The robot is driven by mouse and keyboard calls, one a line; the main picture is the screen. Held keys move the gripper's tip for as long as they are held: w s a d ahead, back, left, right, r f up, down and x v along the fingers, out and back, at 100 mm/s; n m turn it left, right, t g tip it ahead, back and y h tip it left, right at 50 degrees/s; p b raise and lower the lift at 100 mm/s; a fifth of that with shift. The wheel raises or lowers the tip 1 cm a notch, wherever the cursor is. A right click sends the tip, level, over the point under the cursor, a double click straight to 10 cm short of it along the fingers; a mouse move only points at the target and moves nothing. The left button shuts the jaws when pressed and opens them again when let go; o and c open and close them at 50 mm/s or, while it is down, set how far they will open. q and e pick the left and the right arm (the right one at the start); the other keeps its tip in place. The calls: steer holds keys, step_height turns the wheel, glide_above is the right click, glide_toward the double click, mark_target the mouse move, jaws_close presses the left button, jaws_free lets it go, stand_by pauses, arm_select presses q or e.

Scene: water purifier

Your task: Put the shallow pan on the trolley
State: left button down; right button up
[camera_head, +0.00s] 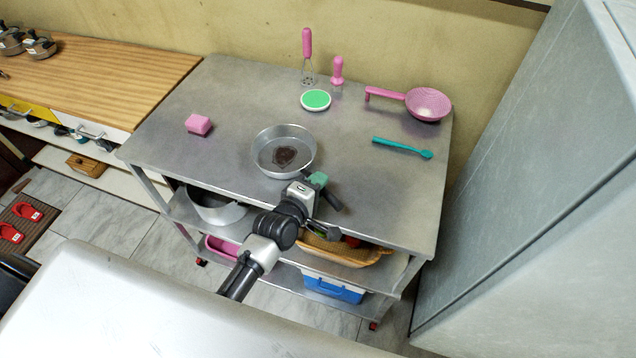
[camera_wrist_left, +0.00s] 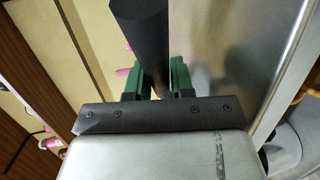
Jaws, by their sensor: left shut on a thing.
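The shallow pan (camera_head: 285,133) is a round grey metal pan with a dark brown stain in its base. It shows over the middle of the top of the steel trolley (camera_head: 230,100); I cannot tell whether its base touches the top. My left gripper (camera_head: 320,188) is at the pan's near right side, shut on its dark handle. In the left wrist view the black handle (camera_wrist_left: 143,35) runs between the green finger pads of the gripper (camera_wrist_left: 158,80). The pan's bowl is hard to make out there. My right gripper is not in view.
On the trolley top are a pink sponge (camera_head: 198,124), a green-white dish (camera_head: 315,100), a whisk (camera_head: 307,50), a pink strainer (camera_head: 427,104) and a teal spoon (camera_head: 400,147). The front right top is clear. A grey cabinet (camera_head: 530,170) stands close on the right.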

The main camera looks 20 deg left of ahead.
arm_select(q)
steer(key=c, duration=1)
jaws_free()
steer(key=b+v, duration=0.1)
steer(key=v, duration=1.1)
steer(key=s+a+f+m+g+y, duration=0.1)
steer(key=s+f+m+g, duration=0.25)
steer(key=f, duration=0.95)
steer(key=s+a+f+m+g+y, duration=0.1)
steer(key=s+f+m+g, duration=0.3)
steer(key=f, duration=1)
steer(key=s+a+f+m+g, duration=0.1)
steer(key=s+f+m+g, duration=0.1)
steer(key=s+f, duration=0.3)
steer(key=s+a+f+m+g+y, duration=0.1)
steer(key=s+f+m, duration=0.4)
steer(key=s, duration=0.6)
steer(key=s+a+f+m+g, duration=0.1)
steer(key=s+f+m+g, duration=0.2)
steer(key=s, duration=0.6)
steer(key=shift+a+f+g+y, duration=0.15)
steer(key=shift+f+y, duration=0.05)
steer(key=shift+f, duration=0.45)
steer(key=shift+a+f+g+y, duration=0.1)
steer(key=shift+a+f+y, duration=0.1)
steer(key=shift+f, duration=0.4)
